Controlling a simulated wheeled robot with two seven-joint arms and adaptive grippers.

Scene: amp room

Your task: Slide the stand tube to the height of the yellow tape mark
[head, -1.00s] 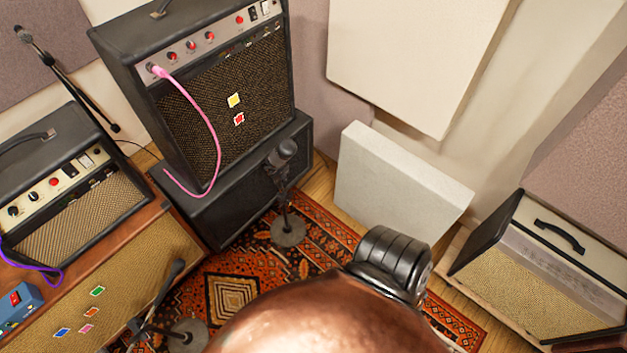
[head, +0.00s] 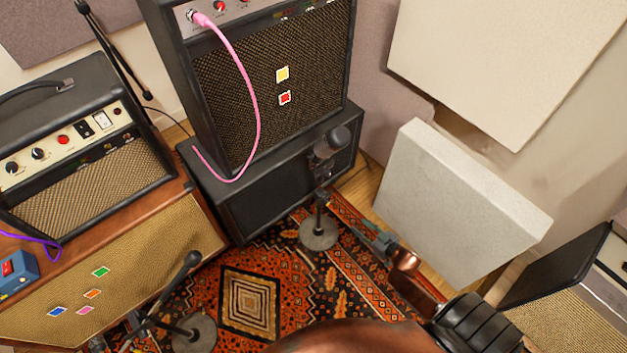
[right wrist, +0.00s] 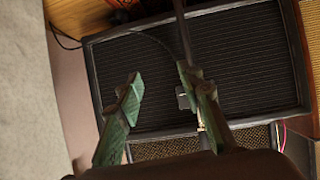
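A microphone stand with a dark mic (head: 330,142) on top stands upright on a round grey base (head: 319,233) on the rug. Its thin tube (head: 321,198) is short in the head view. A yellow tape mark (head: 283,75) is on the tall amp's grille, above a red mark (head: 285,97). My right gripper (head: 362,236) is low, just right of the stand. In the right wrist view its two greenish fingers (right wrist: 158,72) are apart. A dark rod (right wrist: 183,40) there passes at the right fingertip; contact cannot be told. My left gripper is not seen.
The tall amp (head: 225,105) stands on a black cabinet (head: 285,185) behind the stand. A second stand (head: 178,285) is at lower left, beside a brown cabinet (head: 130,285).

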